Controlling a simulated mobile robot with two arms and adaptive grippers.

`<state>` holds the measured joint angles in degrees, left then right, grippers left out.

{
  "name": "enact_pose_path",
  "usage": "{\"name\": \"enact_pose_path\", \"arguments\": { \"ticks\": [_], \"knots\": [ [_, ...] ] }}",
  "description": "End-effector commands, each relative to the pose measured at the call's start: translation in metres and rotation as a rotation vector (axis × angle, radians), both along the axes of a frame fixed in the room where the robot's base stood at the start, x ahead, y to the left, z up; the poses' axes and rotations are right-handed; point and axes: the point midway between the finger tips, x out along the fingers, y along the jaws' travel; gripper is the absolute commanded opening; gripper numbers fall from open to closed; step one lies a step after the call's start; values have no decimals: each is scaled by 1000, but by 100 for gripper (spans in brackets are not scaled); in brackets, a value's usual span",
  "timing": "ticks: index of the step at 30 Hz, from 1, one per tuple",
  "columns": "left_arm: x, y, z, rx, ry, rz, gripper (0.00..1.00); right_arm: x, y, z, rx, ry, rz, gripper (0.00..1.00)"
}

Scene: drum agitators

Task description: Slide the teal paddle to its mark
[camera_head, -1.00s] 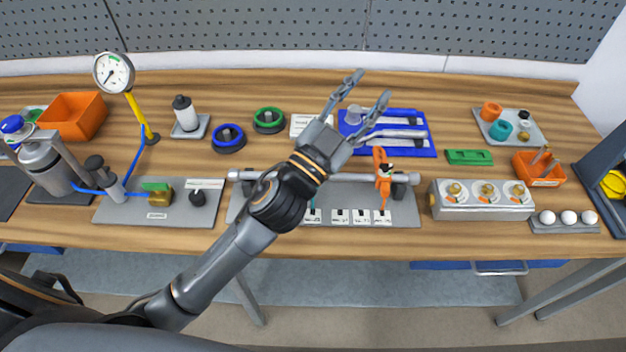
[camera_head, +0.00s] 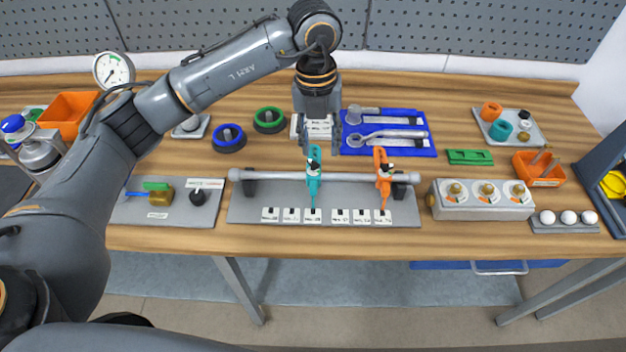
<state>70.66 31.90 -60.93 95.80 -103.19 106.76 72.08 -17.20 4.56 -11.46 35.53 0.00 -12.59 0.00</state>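The teal paddle (camera_head: 313,178) hangs on a horizontal grey rod (camera_head: 345,177), its lower tip over the third label from the left. An orange paddle (camera_head: 383,172) sits further right on the same rod, its tip at the rightmost label. Small white labels (camera_head: 291,214) line the grey base plate (camera_head: 245,208) below the rod; their print is too small to read. Whether a finger touches the paddle I cannot tell. My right gripper is out of view.
A blue tool tray (camera_head: 420,151) with wrenches lies behind the rod. Blue (camera_head: 229,148) and green (camera_head: 270,127) rings lie behind left. The bench in front of the plate is clear.

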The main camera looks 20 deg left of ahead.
Motion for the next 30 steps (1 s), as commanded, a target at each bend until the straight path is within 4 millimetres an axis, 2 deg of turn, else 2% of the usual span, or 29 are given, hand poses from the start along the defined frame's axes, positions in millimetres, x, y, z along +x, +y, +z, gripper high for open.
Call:
{"name": "enact_pose_path", "arguments": {
  "ticks": [3, 7, 21, 25, 30],
  "knots": [
    [3, 15, 3, 60, -3, 33, 40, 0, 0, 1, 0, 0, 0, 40],
    [3, 16, -10, 64, -1, 35, 40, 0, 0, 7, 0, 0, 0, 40],
    [2, 15, -103, 60, 2, 31, 40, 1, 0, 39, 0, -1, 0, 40],
    [2, 14, -120, 59, -1, 30, 40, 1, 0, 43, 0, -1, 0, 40],
    [3, 14, -132, 58, -4, 30, 40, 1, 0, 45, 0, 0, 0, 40]
  ]
}}
